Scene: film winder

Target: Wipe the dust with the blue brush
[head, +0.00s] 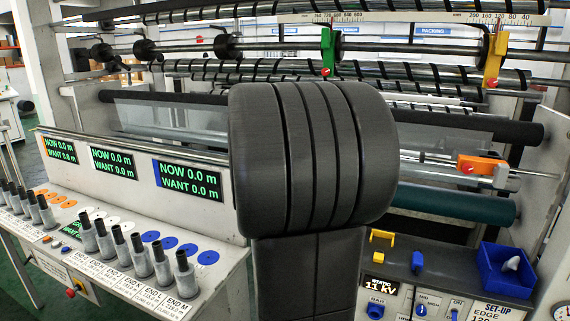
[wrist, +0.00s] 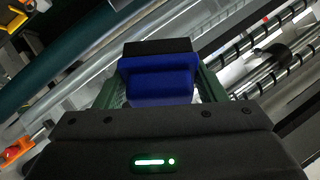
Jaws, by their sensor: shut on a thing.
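The blue brush (wrist: 158,80) shows in the wrist view as a blue block with a black strip along its far end. My gripper (wrist: 160,88) is shut on it, with one green finger on each side of the blue block. In the head view my own arm covers the middle of the picture, and the gripper and brush are hidden there. I cannot make out any dust in either view. Whether the brush touches a surface cannot be told.
Rollers and striped bars of the winder (head: 470,210) run behind my arm, and also close around the gripper in the wrist view. An orange clamp (head: 482,164) sits at right. A blue tray (head: 490,285) holds a white thing. Upright grey pegs (head: 122,246) line the left bench.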

